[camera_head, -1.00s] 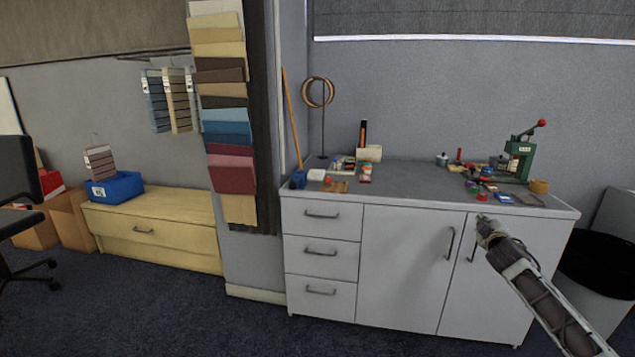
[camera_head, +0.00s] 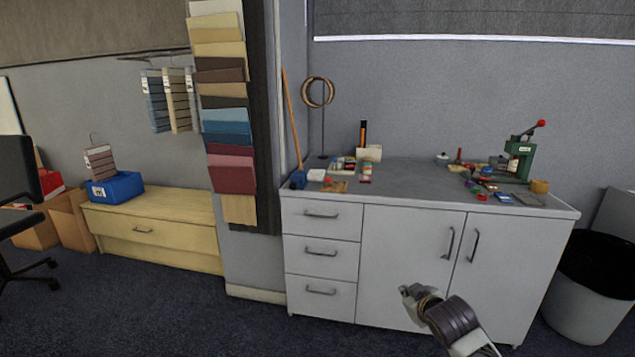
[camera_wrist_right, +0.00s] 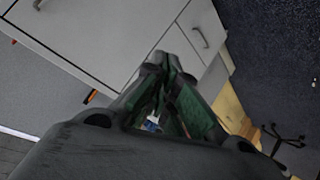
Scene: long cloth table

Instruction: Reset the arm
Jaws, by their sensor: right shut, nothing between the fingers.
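My right gripper (camera_head: 410,293) is in front of the white cabinet (camera_head: 405,262), low before its doors, with the arm coming in from the lower right. In the right wrist view, the dark fingers of my right gripper (camera_wrist_right: 172,62) are together at their tips with nothing between them. The cabinet also shows beyond the fingers in that view (camera_wrist_right: 105,38). My left gripper is not in view.
Small items and a green press (camera_head: 519,158) stand on the cabinet's worktop. A grey bin (camera_head: 583,308) stands at the right. A wooden chest (camera_head: 165,232) with a blue box (camera_head: 118,188) is at the left. Open carpet (camera_head: 170,310) lies in front.

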